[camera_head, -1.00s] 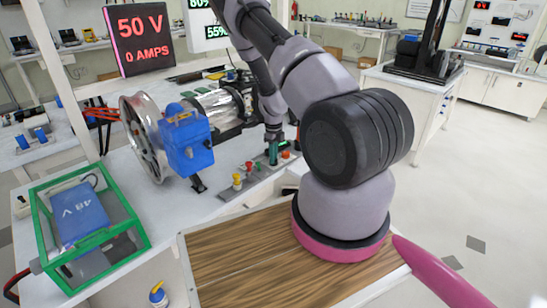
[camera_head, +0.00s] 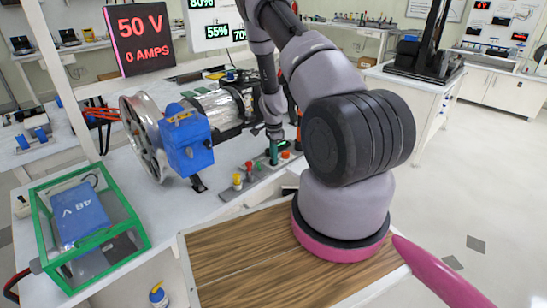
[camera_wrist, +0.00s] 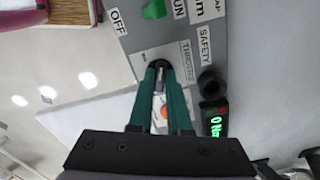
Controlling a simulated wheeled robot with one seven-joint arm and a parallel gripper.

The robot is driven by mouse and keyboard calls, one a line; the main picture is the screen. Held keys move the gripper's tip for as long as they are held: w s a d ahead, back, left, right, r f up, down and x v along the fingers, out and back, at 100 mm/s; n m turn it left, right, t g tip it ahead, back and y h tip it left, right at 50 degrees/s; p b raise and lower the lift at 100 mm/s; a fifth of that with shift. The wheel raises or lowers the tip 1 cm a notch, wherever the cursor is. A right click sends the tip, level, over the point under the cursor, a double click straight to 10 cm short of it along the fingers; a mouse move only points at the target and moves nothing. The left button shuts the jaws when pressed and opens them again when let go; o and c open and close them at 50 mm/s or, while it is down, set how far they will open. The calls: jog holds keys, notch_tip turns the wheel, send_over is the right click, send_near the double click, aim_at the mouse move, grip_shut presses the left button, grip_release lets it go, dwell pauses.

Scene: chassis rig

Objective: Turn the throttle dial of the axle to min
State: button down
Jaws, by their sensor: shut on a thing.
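The throttle dial (camera_wrist: 159,66) is a small dark knob on a grey control panel (camera_wrist: 143,37) in the wrist view. A label reading THROTTLE lies beside it. My gripper (camera_wrist: 163,78) has teal fingers that are shut on the dial, and they hide most of it. The dial's pointer and setting cannot be read. In the head view my gripper (camera_head: 273,152) reaches down onto the panel (camera_head: 247,186) at the bench's front edge, and the dial is hidden there.
A black knob (camera_wrist: 210,83) and a green-digit display (camera_wrist: 215,124) sit right of the fingers. A green switch (camera_wrist: 154,9) is above. In the head view, yellow (camera_head: 237,180) and red (camera_head: 249,167) controls stand left of my gripper. A blue motor housing (camera_head: 187,145) and wheel rim stand behind.

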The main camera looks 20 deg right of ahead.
jog(key=n, duration=0.5)
jog(key=shift+n, duration=2.5)
jog(key=c, duration=0.9)
grip_release()
jog(key=shift+o, duration=0.2)
jog(key=shift+r, duration=0.15)
notch_tip(320, 180, up, 11)
jog(key=shift+f, duration=0.2)
